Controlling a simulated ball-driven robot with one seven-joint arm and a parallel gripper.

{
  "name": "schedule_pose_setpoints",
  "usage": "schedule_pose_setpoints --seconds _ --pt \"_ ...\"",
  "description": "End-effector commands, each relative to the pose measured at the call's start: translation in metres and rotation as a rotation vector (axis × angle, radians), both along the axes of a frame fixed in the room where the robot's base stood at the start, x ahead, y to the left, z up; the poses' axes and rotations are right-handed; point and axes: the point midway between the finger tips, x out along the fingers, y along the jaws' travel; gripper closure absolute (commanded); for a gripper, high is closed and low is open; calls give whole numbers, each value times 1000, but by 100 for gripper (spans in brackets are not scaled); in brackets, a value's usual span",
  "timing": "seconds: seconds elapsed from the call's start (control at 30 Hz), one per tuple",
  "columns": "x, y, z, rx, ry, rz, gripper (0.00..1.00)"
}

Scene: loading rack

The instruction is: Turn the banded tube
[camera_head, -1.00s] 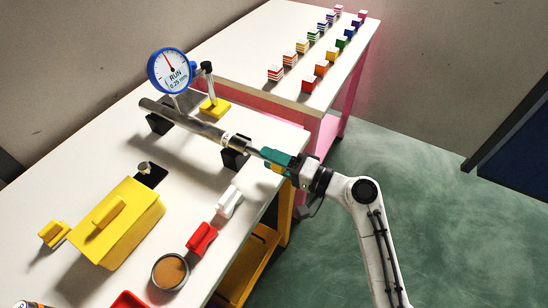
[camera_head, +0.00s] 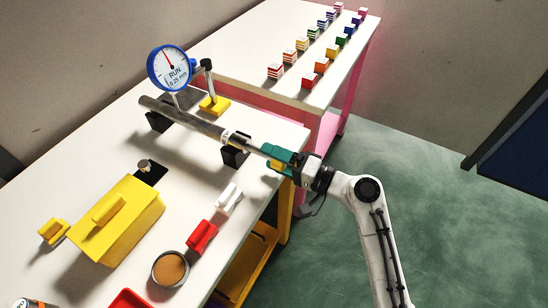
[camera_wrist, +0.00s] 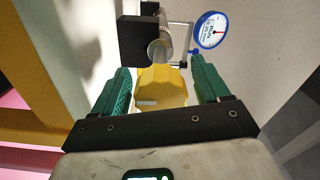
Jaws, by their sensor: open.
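The banded tube (camera_head: 190,120) is a long grey metal tube lying across two black blocks, with a pale band (camera_head: 232,137) near its right end. A faceted yellow piece (camera_wrist: 160,88) is at its near end, in line with the tube (camera_wrist: 160,50) in the wrist view. My gripper (camera_head: 277,160) is at this end. Its teal fingers (camera_wrist: 163,88) are open, one on each side of the yellow piece, with a gap showing on both sides. The blue-rimmed dial gauge (camera_head: 170,68) reads "RUN 0.25 mm" and stands over the tube.
A black block (camera_head: 234,157) supports the tube near my gripper. A yellow box (camera_head: 120,225), a white clamp-like piece (camera_head: 228,200), a red one (camera_head: 201,236) and a round dish (camera_head: 170,270) are on the bench. Coloured blocks line the far table (camera_head: 235,50). Floor right is clear.

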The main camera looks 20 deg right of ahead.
Motion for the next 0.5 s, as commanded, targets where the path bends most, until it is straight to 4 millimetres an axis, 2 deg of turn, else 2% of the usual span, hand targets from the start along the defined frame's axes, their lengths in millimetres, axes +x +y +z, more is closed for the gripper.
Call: schedule_pose_setpoints --seconds 0.5 --pt "-71 -52 -3 0 2 -3 25"
